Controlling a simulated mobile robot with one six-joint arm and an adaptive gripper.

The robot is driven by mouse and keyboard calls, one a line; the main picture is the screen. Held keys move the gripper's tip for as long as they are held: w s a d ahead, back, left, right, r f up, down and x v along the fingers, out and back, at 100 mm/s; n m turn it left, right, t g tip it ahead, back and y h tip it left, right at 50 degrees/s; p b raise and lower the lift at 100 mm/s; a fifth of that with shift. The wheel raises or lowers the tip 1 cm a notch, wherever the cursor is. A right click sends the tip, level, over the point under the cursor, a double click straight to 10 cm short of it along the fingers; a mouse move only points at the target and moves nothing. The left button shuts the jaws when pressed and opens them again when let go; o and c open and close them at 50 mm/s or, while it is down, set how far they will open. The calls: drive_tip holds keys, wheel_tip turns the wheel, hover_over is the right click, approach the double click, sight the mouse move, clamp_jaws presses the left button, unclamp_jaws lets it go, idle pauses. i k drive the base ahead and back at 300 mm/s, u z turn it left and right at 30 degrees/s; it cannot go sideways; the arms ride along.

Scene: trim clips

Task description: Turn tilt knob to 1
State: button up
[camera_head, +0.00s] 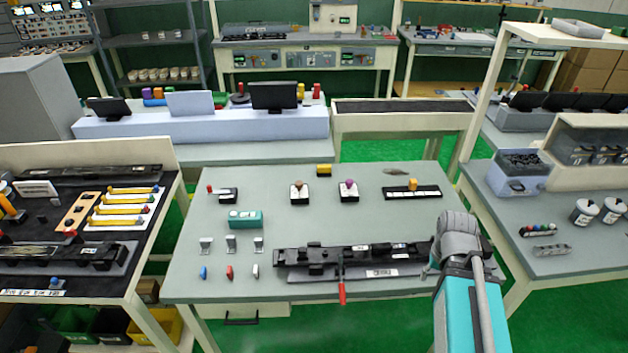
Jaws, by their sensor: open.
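Two knobs stand on dark-and-white bases at the middle of the grey table: one with a brown top (298,185) and one with a purple top (348,184). I cannot tell from their labels which is the tilt knob, and their settings are too small to read. My gripper (431,269) is at the table's right side, by the right end of the long black fixture, in front of and to the right of both knobs. It is open, touches neither knob, and is partly hidden by my grey wrist.
The black fixture (318,257) with a red-handled lever (342,292) lies along the table's front. A slider with a yellow-orange grip (413,184) is at the right rear, a red-tipped switch (225,194) at the left. A teal box (245,219) and several small clips stand front left.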

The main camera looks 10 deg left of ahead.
sight(298, 184)
drive_tip(key=z, duration=0.35)
drive_tip(key=k, duration=1.3)
drive_tip(key=u, duration=0.9)
drive_tip(key=i, duration=0.95)
drive_tip(key=u, duration=0.1)
